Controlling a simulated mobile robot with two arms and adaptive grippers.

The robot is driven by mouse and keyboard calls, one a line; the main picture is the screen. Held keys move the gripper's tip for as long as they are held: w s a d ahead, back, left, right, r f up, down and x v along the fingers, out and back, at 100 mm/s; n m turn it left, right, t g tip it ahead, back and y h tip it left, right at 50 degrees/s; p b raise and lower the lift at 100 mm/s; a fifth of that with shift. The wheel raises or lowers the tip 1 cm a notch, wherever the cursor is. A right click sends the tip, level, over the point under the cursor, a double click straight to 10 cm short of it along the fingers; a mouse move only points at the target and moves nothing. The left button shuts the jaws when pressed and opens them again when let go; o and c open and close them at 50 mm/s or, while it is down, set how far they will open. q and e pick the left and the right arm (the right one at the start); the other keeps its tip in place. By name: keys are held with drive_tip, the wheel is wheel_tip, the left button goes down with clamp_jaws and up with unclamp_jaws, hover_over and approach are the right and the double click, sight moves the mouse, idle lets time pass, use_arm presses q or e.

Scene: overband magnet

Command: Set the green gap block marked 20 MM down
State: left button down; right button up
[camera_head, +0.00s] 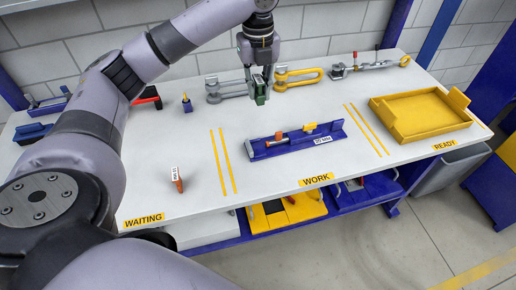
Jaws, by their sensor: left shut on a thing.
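My left gripper (260,80) comes down from the top of the view and is shut on the green gap block (260,92). It holds the block upright above the back middle of the white table (285,190). The block's marking cannot be read, and the fingers hide part of it. I cannot tell how far its lower end is from the table top. My right gripper is not in the view.
A blue fixture (290,145) lies in the work area. An orange block (178,181) with a white tag stands front left. Grey (232,88) and yellow (298,77) shackle-like parts lie behind. A yellow tray (421,112) sits right. Table between fixture and yellow lines is clear.

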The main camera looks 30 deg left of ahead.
use_arm(q)
hover_over(258, 149)
wheel_tip(258, 149, down, 18)
drive_tip(key=shift+f, duration=0.65)
drive_tip(key=shift+s+d+f, duration=0.1)
drive_tip(key=shift+s+f, duration=0.05)
drive_tip(key=shift+s, duration=0.1)
drive_tip(key=shift+w+f, duration=0.1)
drive_tip(key=shift+w, duration=0.05)
drive_tip(key=c, duration=1.9)
unclamp_jaws()
drive_tip(key=shift+w+f, duration=0.1)
drive_tip(key=shift+w, duration=0.05)
drive_tip(key=shift+o, duration=0.4)
drive_tip(key=shift+r, duration=0.3)
wheel_tip(258, 149, up, 12)
drive_tip(key=shift+f, duration=0.1)
